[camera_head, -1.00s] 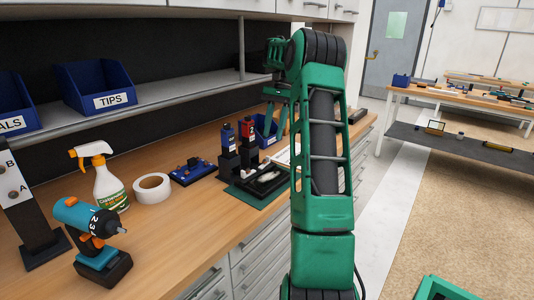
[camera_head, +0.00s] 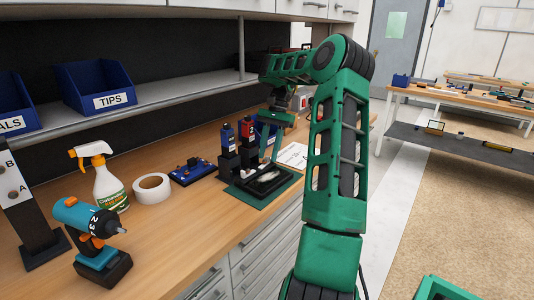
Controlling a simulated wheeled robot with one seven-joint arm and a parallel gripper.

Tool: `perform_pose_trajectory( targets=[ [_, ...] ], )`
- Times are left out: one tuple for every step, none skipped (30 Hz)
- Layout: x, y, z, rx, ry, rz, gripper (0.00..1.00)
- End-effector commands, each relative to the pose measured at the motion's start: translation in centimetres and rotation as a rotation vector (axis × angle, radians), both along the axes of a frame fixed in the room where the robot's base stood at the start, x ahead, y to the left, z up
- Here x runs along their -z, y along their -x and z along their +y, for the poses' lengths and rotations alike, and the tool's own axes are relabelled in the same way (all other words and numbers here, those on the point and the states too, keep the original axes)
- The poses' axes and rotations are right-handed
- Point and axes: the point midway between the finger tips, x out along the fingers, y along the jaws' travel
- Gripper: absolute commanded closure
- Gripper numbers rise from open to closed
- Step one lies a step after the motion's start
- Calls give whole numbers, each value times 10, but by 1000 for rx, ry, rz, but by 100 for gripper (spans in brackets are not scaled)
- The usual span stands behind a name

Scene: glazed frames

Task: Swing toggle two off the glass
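A dark glazed frame (camera_head: 265,183) lies on a green mat (camera_head: 236,192) on the wooden bench, with a pale patch on its glass. Two upright dark toggle units stand at its back left edge. One has a blue top (camera_head: 227,135), the other a red top (camera_head: 247,127). Their numbers are too small to read, so I cannot tell which is toggle two. My gripper (camera_head: 269,150) points down just right of the red-topped unit, above the frame's back edge. Its fingertips are small and partly lost against the background. I cannot tell whether they touch anything or are open.
A blue parts tray (camera_head: 193,171), a tape roll (camera_head: 152,188), a spray bottle (camera_head: 109,187) and a drill (camera_head: 91,235) stand to the left. A white sheet (camera_head: 293,156) lies behind the frame. A shelf with blue bins (camera_head: 95,85) hangs above.

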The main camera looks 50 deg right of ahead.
Motion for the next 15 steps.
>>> perform_pose_trajectory(
  targets=[
    [0,0,0,0,0,0,69],
    [0,0,0,0,0,0,69],
    [0,0,0,0,0,0,69],
    [0,0,0,0,0,0,69],
    [0,0,0,0,0,0,69],
    [0,0,0,0,0,0,69],
    [0,0,0,0,0,0,76],
    [0,0,0,0,0,0,83],
    [0,0,0,0,0,0,93],
    [0,0,0,0,0,0,100],
    [0,0,0,0,0,0,100],
    [0,0,0,0,0,0,100],
    [0,0,0,0,0,0,100],
    [0,0,0,0,0,0,100],
    [0,0,0,0,0,0,100]
  ],
)
